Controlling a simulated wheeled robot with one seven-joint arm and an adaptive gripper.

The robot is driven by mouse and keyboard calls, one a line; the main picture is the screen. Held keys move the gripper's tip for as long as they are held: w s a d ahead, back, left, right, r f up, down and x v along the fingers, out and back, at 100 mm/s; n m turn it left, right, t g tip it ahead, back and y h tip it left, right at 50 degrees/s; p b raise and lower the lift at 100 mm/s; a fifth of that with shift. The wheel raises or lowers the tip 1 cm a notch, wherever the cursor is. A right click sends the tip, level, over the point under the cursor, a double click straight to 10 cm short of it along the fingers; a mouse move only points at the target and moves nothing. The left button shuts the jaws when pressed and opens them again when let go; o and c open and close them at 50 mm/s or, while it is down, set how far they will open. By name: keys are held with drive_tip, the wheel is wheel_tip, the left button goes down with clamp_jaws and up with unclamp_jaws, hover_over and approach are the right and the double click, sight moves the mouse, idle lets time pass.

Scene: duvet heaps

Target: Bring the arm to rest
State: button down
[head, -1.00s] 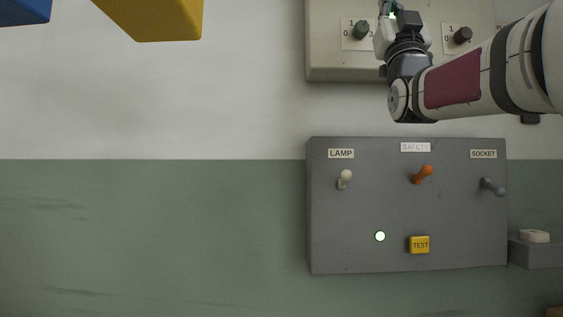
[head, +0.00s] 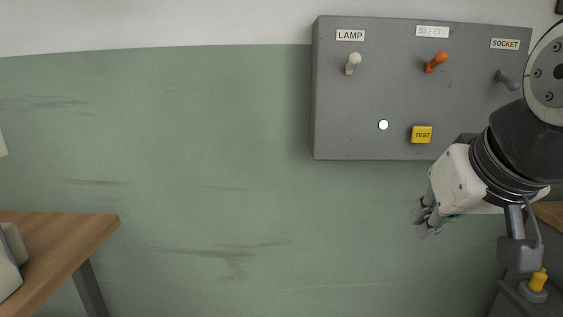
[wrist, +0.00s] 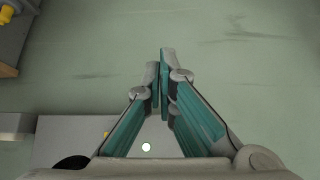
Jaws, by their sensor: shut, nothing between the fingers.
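My gripper (head: 424,222) hangs in front of the green wall at the right of the head view, below the grey panel. In the wrist view my gripper (wrist: 160,62) has its two teal-lined fingers together at the tips, with nothing between them. The fingers point at bare green wall (wrist: 240,70) and appear clear of it. My arm comes in from the right edge of the head view and bends down to the gripper.
The grey panel (head: 365,100) holds a white LAMP lever (head: 353,62), an orange SAFETY lever (head: 436,62), a grey SOCKET lever (head: 506,80), a lit round light (head: 383,125) and a yellow TEST button (head: 422,134). A wooden table (head: 75,235) stands at lower left. The middle wall is free.

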drive_tip(key=s+f+g+p, duration=0.1)
drive_tip(key=s+f+g, duration=0.35)
drive_tip(key=s, duration=0.55)
drive_tip(key=s+f+g, duration=0.3)
drive_tip(key=s+f, duration=0.3)
drive_tip(key=s, duration=0.4)
wheel_tip(320, 180, up, 25)
drive_tip(key=t+p, duration=0.4)
drive_tip(key=p, duration=1.9)
drive_tip(key=shift+w+r+p, duration=0.15)
drive_tip(key=shift+p, duration=0.25)
drive_tip(key=c, duration=2.3)
unclamp_jaws()
